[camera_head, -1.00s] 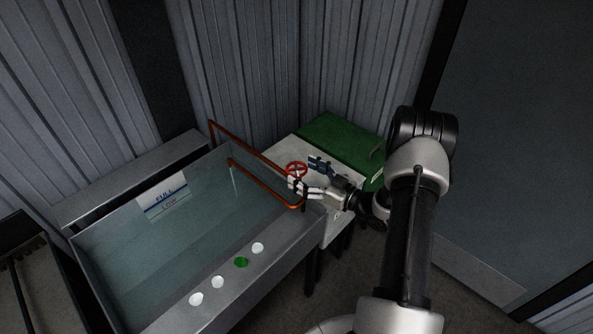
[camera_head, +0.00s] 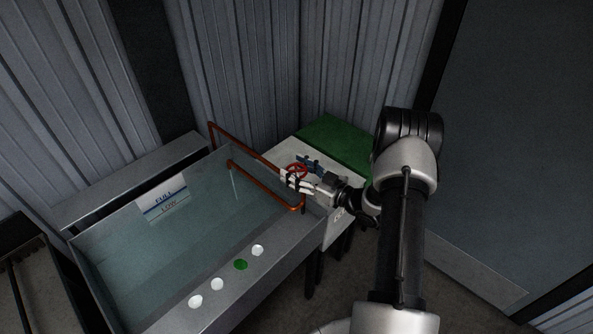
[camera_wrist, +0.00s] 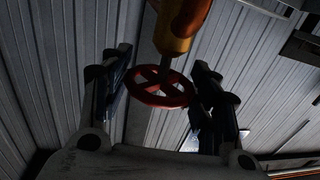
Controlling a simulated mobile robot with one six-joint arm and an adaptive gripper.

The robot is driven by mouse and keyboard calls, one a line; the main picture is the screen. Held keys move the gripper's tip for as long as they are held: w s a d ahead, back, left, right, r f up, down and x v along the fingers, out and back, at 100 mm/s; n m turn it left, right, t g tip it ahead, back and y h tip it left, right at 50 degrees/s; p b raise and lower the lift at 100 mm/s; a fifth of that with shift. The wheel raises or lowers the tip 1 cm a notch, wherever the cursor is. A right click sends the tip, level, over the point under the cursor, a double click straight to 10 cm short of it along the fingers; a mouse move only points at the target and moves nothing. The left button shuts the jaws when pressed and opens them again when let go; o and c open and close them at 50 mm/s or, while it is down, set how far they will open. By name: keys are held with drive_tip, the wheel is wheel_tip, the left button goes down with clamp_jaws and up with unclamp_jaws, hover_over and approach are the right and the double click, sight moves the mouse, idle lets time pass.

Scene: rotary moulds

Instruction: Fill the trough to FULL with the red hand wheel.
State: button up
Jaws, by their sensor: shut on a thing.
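The red hand wheel (camera_head: 297,170) sits on the copper pipe beside the right end of the trough (camera_head: 290,243). My gripper (camera_head: 299,180) is shut on the wheel, with a finger on either side of its rim. In the wrist view the wheel (camera_wrist: 160,87) shows between the two dark fingers, below a copper valve body (camera_wrist: 181,28). The trough holds bluish water (camera_head: 185,245). A white plate with FULL and LOW marks (camera_head: 164,198) is on its back wall; the water surface seems near or below LOW, but I cannot tell exactly.
Several round discs line the trough's front ledge, one of them green (camera_head: 240,265), the others white. A pale stand with a green top (camera_head: 335,140) is behind my gripper. Corrugated walls close off the back. A dark bin (camera_head: 22,270) stands at the far left.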

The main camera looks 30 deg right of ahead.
drive_tip(key=c, duration=0.4)
drive_tip(key=shift+m+h, duration=0.3)
drive_tip(key=shift+h, duration=0.1)
drive_tip(key=m+h, duration=0.1)
drive_tip(key=h, duration=0.1)
drive_tip(key=m+t+h+b, duration=0.1)
drive_tip(key=m+h, duration=0.1)
drive_tip(key=m+t+h, duration=0.1)
drive_tip(key=h, duration=0.1)
drive_tip(key=shift+a+f+h, duration=0.1)
drive_tip(key=shift+a+h, duration=0.15)
drive_tip(key=shift+h, duration=0.15)
drive_tip(key=m+h+b, duration=0.2)
drive_tip(key=m+h, duration=0.1)
drive_tip(key=h, duration=0.2)
drive_tip(key=shift+m+g, duration=0.3)
drive_tip(key=shift+d+m+g+h+b, duration=0.15)
drive_tip(key=shift+m+g+h+b, duration=0.35)
drive_tip(key=shift+m+h+b, duration=0.85)
drive_tip(key=shift+d+h+p, duration=0.1)
drive_tip(key=shift+h+p, duration=0.2)
drive_tip(key=shift+h, duration=0.05)
drive_tip(key=o, duration=1.1)
drive_tip(key=shift+c, duration=0.2)
